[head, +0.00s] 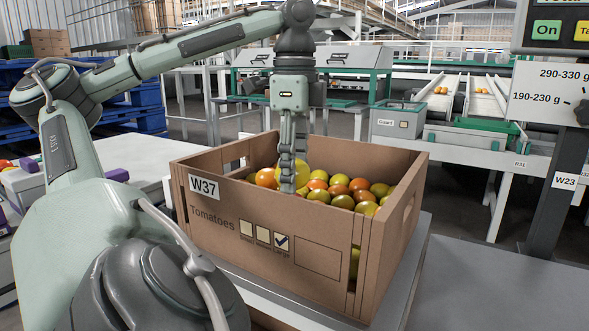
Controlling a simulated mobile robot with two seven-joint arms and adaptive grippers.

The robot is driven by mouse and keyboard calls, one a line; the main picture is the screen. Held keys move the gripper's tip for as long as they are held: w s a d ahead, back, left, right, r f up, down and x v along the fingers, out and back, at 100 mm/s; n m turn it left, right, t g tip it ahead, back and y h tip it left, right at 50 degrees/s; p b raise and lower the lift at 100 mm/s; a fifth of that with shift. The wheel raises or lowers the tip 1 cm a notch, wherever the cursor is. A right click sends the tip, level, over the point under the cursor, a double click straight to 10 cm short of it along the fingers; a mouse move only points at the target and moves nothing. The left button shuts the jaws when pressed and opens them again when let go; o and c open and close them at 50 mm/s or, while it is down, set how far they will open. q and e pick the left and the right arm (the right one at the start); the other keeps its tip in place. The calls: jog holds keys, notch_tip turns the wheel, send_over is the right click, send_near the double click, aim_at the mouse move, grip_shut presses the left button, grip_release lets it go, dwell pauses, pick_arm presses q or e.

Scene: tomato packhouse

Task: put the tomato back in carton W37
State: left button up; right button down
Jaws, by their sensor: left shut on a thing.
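Carton W37 (265,222) is an open brown box marked "Tomatoes", with a W37 label on its front left corner and one size box ticked. It holds many red, orange and yellow-green tomatoes. My left gripper (288,178) points straight down inside the carton's opening, its fingertips near the level of the front rim. It is shut on a yellow tomato (303,169), which shows partly behind the fingers. I cannot tell whether this tomato touches those below it. My right gripper is not in view.
The carton stands on a grey platform (417,278) at the bench. A display unit on a post labelled W23 (565,181) stands at the right. More tomatoes lie at the far left edge. The grey bench (490,285) right of the carton is clear.

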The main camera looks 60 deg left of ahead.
pick_arm(q)
jog(key=shift+f+b, duration=0.4)
jog(key=shift+f, duration=0.25)
jog(key=o, duration=0.9)
jog(key=c, duration=0.3)
